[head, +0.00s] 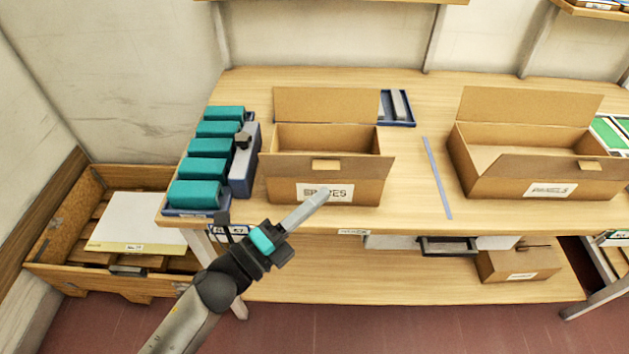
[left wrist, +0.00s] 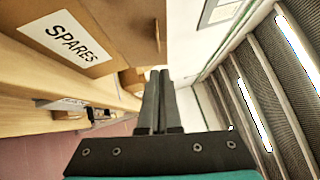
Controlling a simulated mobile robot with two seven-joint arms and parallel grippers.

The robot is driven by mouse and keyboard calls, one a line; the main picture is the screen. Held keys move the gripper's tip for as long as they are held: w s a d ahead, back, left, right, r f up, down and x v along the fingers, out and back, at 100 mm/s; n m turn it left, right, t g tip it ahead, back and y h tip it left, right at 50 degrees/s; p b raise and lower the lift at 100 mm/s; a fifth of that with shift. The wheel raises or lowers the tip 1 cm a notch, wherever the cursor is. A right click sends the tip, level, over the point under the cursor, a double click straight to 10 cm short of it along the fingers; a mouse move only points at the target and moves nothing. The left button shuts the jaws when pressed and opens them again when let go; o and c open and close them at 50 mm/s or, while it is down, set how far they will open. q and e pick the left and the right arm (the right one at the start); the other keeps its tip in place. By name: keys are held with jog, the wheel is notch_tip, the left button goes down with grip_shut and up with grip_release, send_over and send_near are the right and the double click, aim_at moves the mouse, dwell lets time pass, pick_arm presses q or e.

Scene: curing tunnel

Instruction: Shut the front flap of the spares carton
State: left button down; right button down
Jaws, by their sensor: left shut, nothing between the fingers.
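The spares carton (head: 285,192) stands on the table with its top open. Its front flap (head: 290,164), with a notch in it, leans outward along the front edge. Its back flap (head: 325,106) stands up. My left gripper (head: 320,195) is shut and empty, in front of the carton's front face below the flap, and covers part of the SPARES label. In the left wrist view the shut fingers (left wrist: 155,105) show beside the carton, whose label (left wrist: 66,40) is at upper left. I cannot tell whether the fingertips touch the carton. My right gripper is not in view.
Teal blocks (head: 208,149) and a blue-grey holder (head: 243,165) stand close left of the carton. A blue tray (head: 398,108) lies behind it at right. A second open carton (head: 500,182) stands further right, past a blue strip (head: 437,177). A wooden crate (head: 60,210) is at lower left.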

aim_at(332, 170)
pick_arm(q)
jog(key=shift+w+a+r, duration=0.1)
jog(key=shift+w+r, duration=0.1)
jog(key=shift+w, duration=0.55)
jog(key=shift+w+a+r, duration=0.1)
jog(key=shift+w+r, duration=0.05)
jog(key=shift+w, duration=0.6)
